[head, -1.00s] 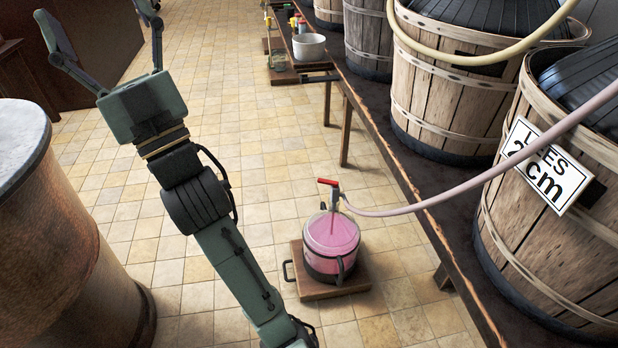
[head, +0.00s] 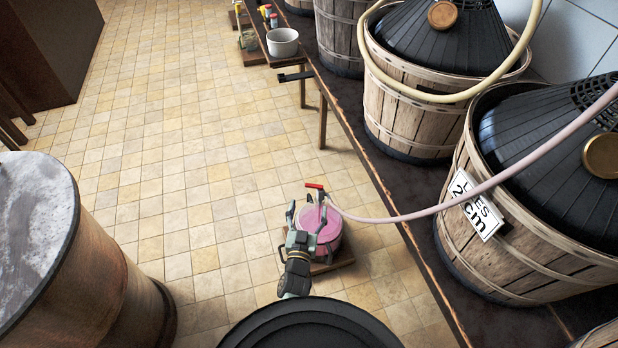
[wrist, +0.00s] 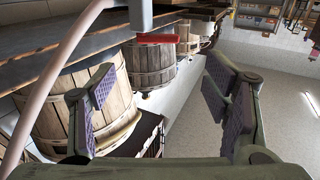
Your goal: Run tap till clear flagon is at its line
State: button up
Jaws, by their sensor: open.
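The clear flagon (head: 326,228) holds pink liquid and stands on a wooden board (head: 335,264) on the floor. My gripper partly hides it in the head view, and I cannot make out its line or exact level. The tap (head: 325,197), with a red lever (head: 314,186), hangs over its mouth at the end of a pink hose (head: 410,214). My gripper (head: 307,215) is open and empty beside the flagon and tap. In the wrist view the red lever (wrist: 158,38) lies ahead of and between the open fingers (wrist: 162,88), apart from them.
A large drum (head: 110,265) is at left. A white pot (head: 282,43) sits further off. Tiled floor is open at centre left.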

aim_at(314, 187)
jog(key=w, duration=0.3)
jog(key=w+d, duration=0.1)
jog(key=w, duration=0.6)
jog(key=shift+w+d+f, duration=0.15)
jog(key=shift+d+f, duration=0.05)
jog(key=shift+d, duration=0.2)
jog(key=shift+c, duration=0.4)
jog(key=c, duration=1.1)
